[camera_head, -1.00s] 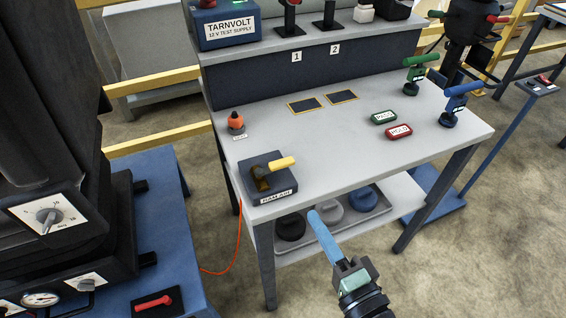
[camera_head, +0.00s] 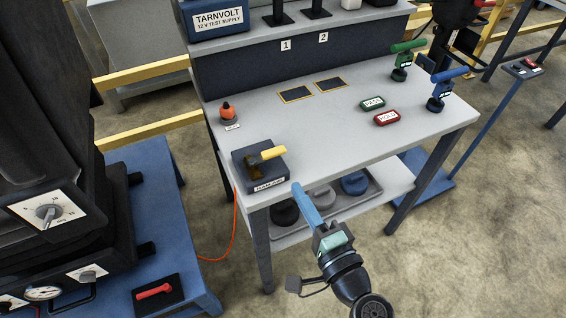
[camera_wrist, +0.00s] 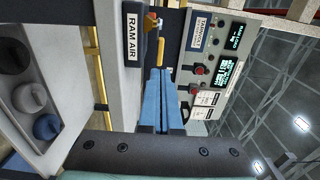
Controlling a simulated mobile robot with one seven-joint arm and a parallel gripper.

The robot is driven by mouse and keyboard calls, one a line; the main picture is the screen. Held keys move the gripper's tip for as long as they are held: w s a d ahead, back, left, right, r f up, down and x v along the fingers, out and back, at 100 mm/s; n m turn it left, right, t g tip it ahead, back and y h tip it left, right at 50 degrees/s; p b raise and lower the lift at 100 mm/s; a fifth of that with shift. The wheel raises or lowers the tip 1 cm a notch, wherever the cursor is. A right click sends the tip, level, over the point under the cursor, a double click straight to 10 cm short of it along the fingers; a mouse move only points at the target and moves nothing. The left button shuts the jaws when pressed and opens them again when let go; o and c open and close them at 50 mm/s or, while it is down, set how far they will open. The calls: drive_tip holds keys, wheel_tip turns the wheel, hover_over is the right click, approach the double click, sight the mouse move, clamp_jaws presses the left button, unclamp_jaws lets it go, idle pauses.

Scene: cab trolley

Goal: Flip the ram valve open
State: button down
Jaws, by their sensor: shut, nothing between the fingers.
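The ram valve is a dark box (camera_head: 246,172) labelled RAM AIR at the near left corner of the grey bench. Its yellow lever (camera_head: 267,155) points to the right in the head view. In the wrist view the yellow lever (camera_wrist: 161,50) shows just beyond the fingertips, beside the RAM AIR label (camera_wrist: 131,37). My gripper (camera_head: 297,187) has long blue fingers, shut and empty. It is in front of the bench's near edge, to the right of the valve box and apart from the lever. The fingers also show in the wrist view (camera_wrist: 160,72).
The bench (camera_head: 335,130) holds an orange knob (camera_head: 228,112), PASS (camera_head: 372,104) and HOLD (camera_head: 387,118) blocks, and green and blue clamps at right. A lower tray (camera_head: 371,203) holds several round weights. A blue table (camera_head: 180,255) with a dark press stands left.

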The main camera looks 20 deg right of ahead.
sight(276, 156)
drive_tip(key=w, duration=0.8)
drive_tip(key=shift+a, duration=0.15)
